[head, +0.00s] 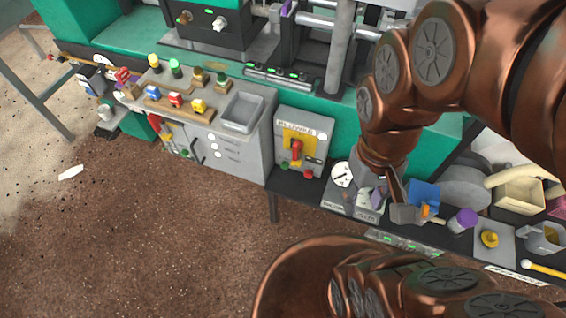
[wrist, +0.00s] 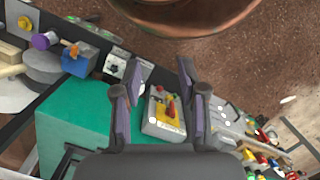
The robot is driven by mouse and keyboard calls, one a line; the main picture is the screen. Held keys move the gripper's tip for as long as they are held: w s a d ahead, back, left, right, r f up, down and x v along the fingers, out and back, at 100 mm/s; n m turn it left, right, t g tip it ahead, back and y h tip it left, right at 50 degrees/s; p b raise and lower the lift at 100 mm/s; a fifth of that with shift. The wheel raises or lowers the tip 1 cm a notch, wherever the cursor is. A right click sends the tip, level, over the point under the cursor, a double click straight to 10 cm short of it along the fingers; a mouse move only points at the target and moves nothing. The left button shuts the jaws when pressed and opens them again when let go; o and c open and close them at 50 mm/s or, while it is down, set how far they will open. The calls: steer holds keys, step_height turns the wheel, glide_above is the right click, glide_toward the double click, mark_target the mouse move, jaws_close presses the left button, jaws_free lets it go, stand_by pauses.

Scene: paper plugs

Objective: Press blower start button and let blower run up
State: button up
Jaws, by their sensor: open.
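The blower box (head: 316,133) is a grey panel with a "BLOWER" label, left of my gripper in the head view. It has a yellow plate with a red lever (head: 296,149), a green button (head: 285,165) at its lower left and a red button (head: 308,175) at its lower right. My gripper (head: 403,208) is open and empty, to the right of the box and apart from it, over the low shelf. In the wrist view the box (wrist: 150,125) shows upside down beyond and between my open fingers (wrist: 160,75); its green button is hard to make out there.
A gauge unit (head: 342,174) stands right of the box. A grey cabinet with a tray (head: 241,112) stands left. The brown floor in front is mostly clear.

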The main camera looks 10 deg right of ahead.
jaws_close()
stand_by(1.3)
